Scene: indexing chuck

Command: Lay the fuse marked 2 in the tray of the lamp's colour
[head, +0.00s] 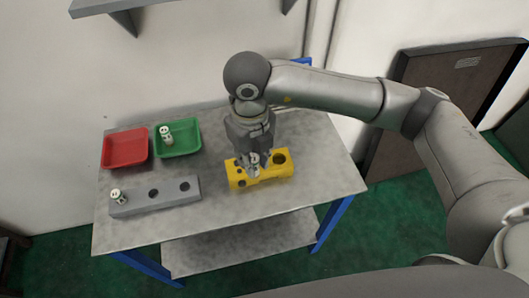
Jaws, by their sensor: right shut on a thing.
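My right gripper (256,164) points down over the yellow block (277,172) and is shut on a pale fuse (254,158) with a dark mark. I cannot tell whether that fuse sits in a hole of the block or just above it. A second fuse (166,135) is in the green tray (189,149). A third fuse (118,197) stands at the left end of the grey rack (168,197). The red tray (125,148) is empty. The numbers on the fuses are too small to read. I cannot make out a lamp. My left gripper is out of view.
The grey metal table (215,215) has blue legs and a lower shelf. A wall shelf (105,8) is above left.

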